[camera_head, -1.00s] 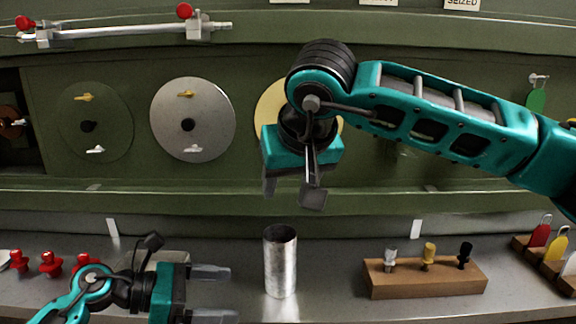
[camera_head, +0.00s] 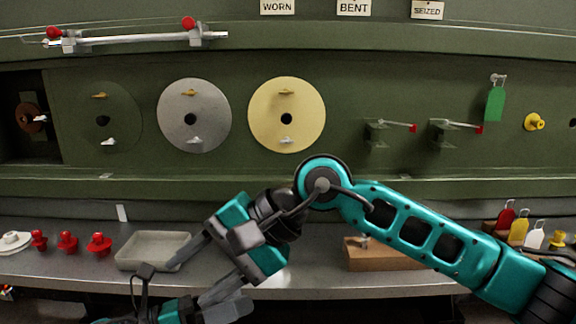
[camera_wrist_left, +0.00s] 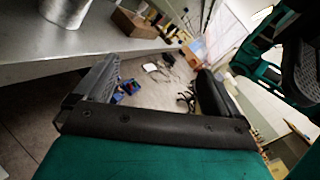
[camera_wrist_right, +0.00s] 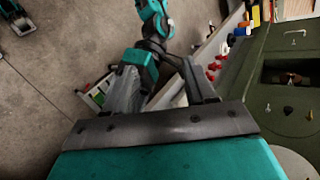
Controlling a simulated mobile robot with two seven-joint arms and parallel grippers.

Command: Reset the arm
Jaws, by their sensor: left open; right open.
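My right arm (camera_head: 430,235) comes in from the right, low over the bench. Its gripper (camera_head: 190,280) is open and empty, tilted, with the fingers pointing down-left in front of the grey tray (camera_head: 135,262). My left gripper (camera_head: 238,308) is open at the bottom edge, partly cut off, with its fingers pointing right. The two grippers are close together and overlap in the picture; I cannot tell whether they touch. Both wrist views show empty jaws, in the left wrist view (camera_wrist_left: 155,85) and the right wrist view (camera_wrist_right: 165,90).
A metal cylinder (camera_wrist_left: 62,10) stands on the bench in the left wrist view; my right arm seems to hide it in the head view. A wooden block (camera_head: 375,262) is partly behind that arm. Red knobs (camera_head: 68,243) stand at left. Discs (camera_head: 287,100) hang on the green panel.

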